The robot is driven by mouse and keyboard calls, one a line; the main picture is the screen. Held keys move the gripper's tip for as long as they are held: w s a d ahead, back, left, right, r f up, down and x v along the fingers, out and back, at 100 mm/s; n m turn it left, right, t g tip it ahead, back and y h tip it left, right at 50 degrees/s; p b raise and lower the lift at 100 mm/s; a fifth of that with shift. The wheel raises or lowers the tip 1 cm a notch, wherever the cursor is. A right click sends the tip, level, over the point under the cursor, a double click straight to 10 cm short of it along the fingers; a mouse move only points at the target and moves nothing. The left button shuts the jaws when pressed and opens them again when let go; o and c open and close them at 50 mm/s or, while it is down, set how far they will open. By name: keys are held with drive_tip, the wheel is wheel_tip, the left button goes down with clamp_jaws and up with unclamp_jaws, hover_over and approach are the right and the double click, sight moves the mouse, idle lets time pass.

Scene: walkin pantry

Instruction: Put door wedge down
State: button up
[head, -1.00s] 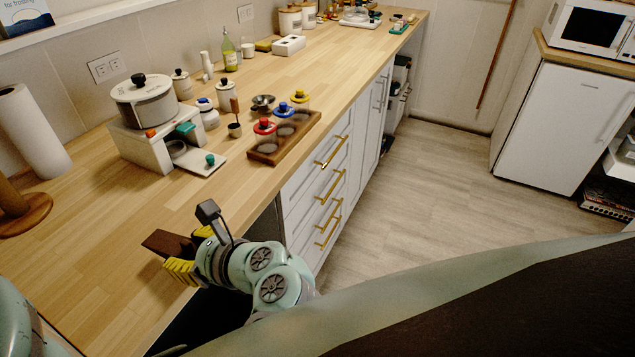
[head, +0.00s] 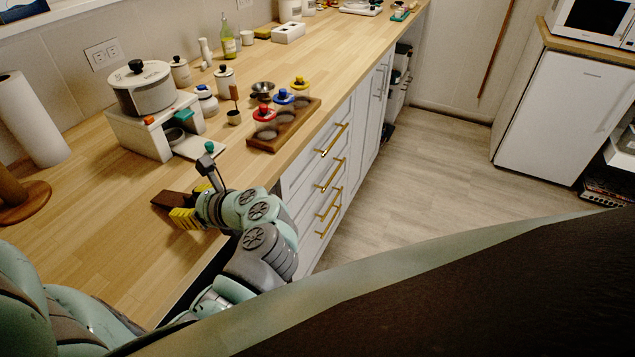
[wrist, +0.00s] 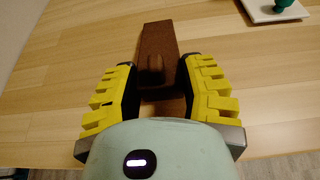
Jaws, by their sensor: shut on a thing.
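The door wedge is a dark brown block (head: 170,200) at the counter's near edge in the head view. It also shows in the wrist view (wrist: 157,45), pointing away from me between the fingers. My gripper (head: 185,215), with yellow ribbed fingers, is shut on the wedge's near part. In the wrist view the two fingers (wrist: 160,92) flank it, and a raised brown knob stands on its near part. The wedge is over or on the wooden countertop (head: 110,235); I cannot tell whether its underside touches it.
A white stand with a pot (head: 143,90) and a white board with a green knob (head: 200,148) are beyond the wedge. A wooden tray (head: 290,133) holds lidded jars. A paper towel roll (head: 28,120) stands at the left. Counter left of the wedge is clear.

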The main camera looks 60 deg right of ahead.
drive_tip(key=shift+f, duration=0.4)
drive_tip(key=o, duration=1.1)
drive_tip(key=shift+f, duration=0.1)
drive_tip(key=shift+o, duration=0.2)
drive_tip(key=shift+s+d+r, duration=0.15)
drive_tip(key=shift+s+r, duration=0.1)
drive_tip(key=v, duration=1.1)
drive_tip(key=shift+s, duration=0.25)
